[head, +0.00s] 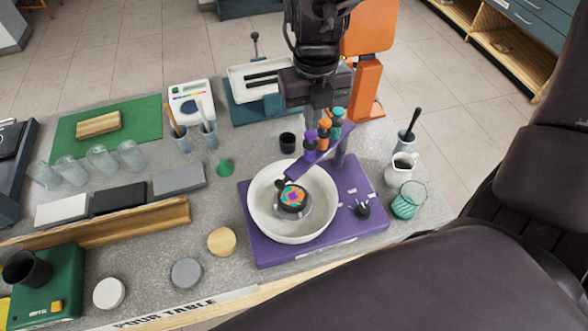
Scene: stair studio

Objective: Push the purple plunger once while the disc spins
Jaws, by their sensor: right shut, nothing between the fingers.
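The purple plunger (310,136) is the nearest of three capped plungers on a purple arm (322,150), beside the orange plunger (324,127) and the teal plunger (337,116). The arm reaches over a white bowl (258,215) on a purple base (355,232). A disc (293,198) patterned in orange, teal and purple lies in the middle of the bowl; one still picture does not show whether it spins. My right gripper (315,116) is shut and empty, pointing down just above the purple plunger; I cannot tell if they touch. My left gripper is out of view.
A black knob (362,210) sits on the base's right side. A white jug (400,168) and a green glass (408,201) stand to the right. A dark cup (288,142) stands behind the bowl. Lids, blocks and glass jars fill the left side.

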